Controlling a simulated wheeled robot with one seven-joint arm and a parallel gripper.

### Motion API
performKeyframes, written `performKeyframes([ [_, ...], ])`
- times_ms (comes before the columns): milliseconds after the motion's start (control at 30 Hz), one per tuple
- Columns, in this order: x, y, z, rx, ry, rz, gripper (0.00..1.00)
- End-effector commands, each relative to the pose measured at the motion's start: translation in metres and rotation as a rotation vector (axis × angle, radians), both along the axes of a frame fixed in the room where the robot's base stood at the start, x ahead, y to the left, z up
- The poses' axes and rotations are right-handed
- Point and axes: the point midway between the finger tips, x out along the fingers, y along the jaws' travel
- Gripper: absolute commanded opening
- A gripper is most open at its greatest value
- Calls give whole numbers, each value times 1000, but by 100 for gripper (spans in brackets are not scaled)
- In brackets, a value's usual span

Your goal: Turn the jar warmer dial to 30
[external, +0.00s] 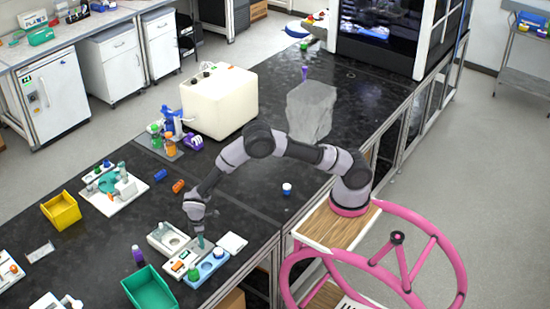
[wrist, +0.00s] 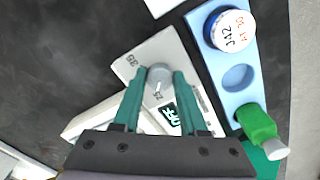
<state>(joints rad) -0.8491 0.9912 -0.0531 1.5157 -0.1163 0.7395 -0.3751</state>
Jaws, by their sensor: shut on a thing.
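The jar warmer (external: 178,266) is a pale panel on the black bench; its sloped face (wrist: 150,52) also shows in the wrist view. The round grey dial (wrist: 158,76) sits between the teal fingers of my gripper (wrist: 161,74), which is shut on it. In the external view my gripper (external: 200,241) points down at the panel. The mark the dial points at is too small to tell.
A green bin (external: 152,290), purple bottle (external: 138,255) and yellow bin (external: 61,211) stand left of the warmer.

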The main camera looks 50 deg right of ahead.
Motion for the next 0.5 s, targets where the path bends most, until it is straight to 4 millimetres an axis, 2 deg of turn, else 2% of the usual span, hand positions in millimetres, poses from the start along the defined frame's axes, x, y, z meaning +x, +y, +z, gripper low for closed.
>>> performKeyframes([
  [267, 0, 1, 0, -1, -1, -165, 0],
  [500, 0, 0, 0, -1, -1, -381, 0],
])
